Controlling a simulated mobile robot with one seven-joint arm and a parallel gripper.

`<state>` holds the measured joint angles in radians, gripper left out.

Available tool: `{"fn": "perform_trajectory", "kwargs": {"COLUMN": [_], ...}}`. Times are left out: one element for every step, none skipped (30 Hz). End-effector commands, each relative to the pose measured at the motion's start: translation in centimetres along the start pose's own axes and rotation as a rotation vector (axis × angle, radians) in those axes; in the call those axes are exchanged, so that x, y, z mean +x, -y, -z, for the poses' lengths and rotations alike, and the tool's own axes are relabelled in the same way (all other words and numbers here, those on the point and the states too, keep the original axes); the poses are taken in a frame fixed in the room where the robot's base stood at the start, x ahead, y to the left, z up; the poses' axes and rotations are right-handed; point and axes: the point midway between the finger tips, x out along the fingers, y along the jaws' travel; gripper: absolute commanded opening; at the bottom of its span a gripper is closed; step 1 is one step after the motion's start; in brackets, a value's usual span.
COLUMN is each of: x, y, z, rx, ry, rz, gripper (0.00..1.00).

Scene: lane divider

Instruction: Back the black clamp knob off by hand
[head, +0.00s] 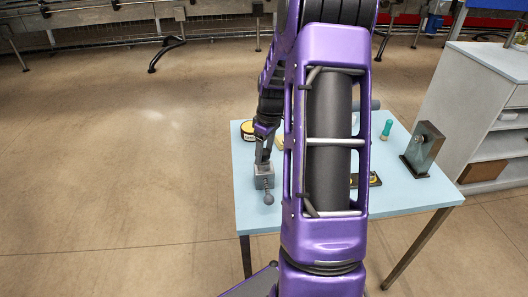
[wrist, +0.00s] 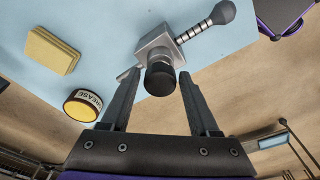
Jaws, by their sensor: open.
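The black clamp knob (wrist: 160,79) is a short dark cylinder on the near side of a grey metal clamp block (wrist: 153,44) in the wrist view. A threaded rod (wrist: 196,31) with a dark ball end runs from the block to the upper right. My gripper (wrist: 158,76) is open, with one finger on each side of the knob; whether either finger touches it is unclear. In the head view the clamp block (head: 264,179) stands at the left part of the light blue table (head: 257,217), below my gripper (head: 263,163). The knob is not distinct there.
A yellow grease tin (wrist: 83,105) and a yellow sponge-like block (wrist: 52,50) lie left of the clamp in the wrist view. In the head view a green-handled tool (head: 386,130) and a dark metal block (head: 423,147) stand farther right. My arm hides the table's middle.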

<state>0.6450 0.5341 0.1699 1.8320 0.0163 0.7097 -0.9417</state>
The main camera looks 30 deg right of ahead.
Motion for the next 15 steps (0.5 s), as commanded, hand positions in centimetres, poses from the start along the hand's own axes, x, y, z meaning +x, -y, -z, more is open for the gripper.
{"fn": "perform_trajectory", "kwargs": {"x": [0.06, 0.07, 0.05, 0.04, 0.03, 0.01, -0.01, -0.01, -0.01, -0.01, -0.01, 0.00, 0.01, 0.03, 0.04], "y": [0.05, 0.06, 0.07, 0.06, 0.05, 0.03, 0.02, 0.01, 0.01, 0.01, 0.01, 0.01, 0.03, 0.04, 0.06], "z": [0.02, 0.02, 0.03, 0.02, 0.01, 0.00, -0.01, -0.01, -0.01, -0.01, -0.01, 0.00, 0.01, 0.03, 0.06], "rx": [0.033, 0.058, 0.087, 0.105, 0.119, 0.129, 0.132, 0.132, 0.132, 0.131, 0.131, 0.133, 0.142, 0.158, 0.189], "ry": [0.001, 0.001, 0.001, 0.001, 0.001, 0.000, 0.000, 0.000, 0.000, 0.000, 0.000, 0.000, 0.000, 0.000, 0.000], "rz": [-0.005, -0.008, -0.011, -0.014, -0.015, -0.017, -0.017, -0.017, -0.016, -0.016, -0.016, -0.017, -0.018, -0.020, -0.024], "gripper": [0.62, 0.62, 0.62, 0.62, 0.62, 0.62, 0.62, 0.62, 0.62, 0.62, 0.62, 0.62, 0.62, 0.62, 0.62]}}
